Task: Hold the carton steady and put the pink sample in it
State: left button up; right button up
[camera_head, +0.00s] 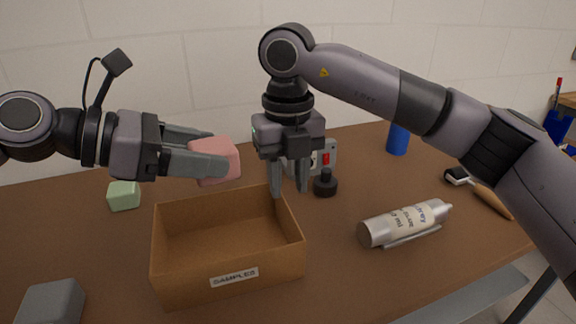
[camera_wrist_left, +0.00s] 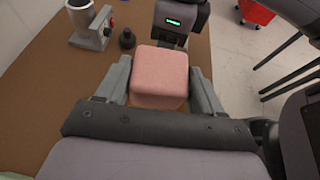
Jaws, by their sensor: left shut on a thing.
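The pink sample (camera_head: 214,160) is a rounded foam block held between the fingers of my left gripper (camera_head: 205,155). It is in the air above the back of the carton. The left wrist view also shows the pink sample (camera_wrist_left: 159,76) between the two fingers (camera_wrist_left: 160,85). The open-topped brown carton (camera_head: 228,285), labelled SAMPLES, stands on the table and looks empty in the part I see. My right gripper (camera_head: 290,190) points down at the carton's back right corner. Its fingers look apart, one over the rim and one outside; contact with the wall is unclear.
A green block (camera_head: 124,196) lies left of the carton and a grey block (camera_head: 52,303) at the front left. A silver bottle (camera_head: 405,223) lies to the right. A black knob-like object (camera_head: 325,184) and a blue cylinder (camera_head: 398,139) stand behind on the brown table (camera_head: 340,275).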

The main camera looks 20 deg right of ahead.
aim_at(288, 240)
notch_tip(288, 240, down, 10)
jog(key=shift+r, duration=0.1)
dwell(0.4)
grip_shut()
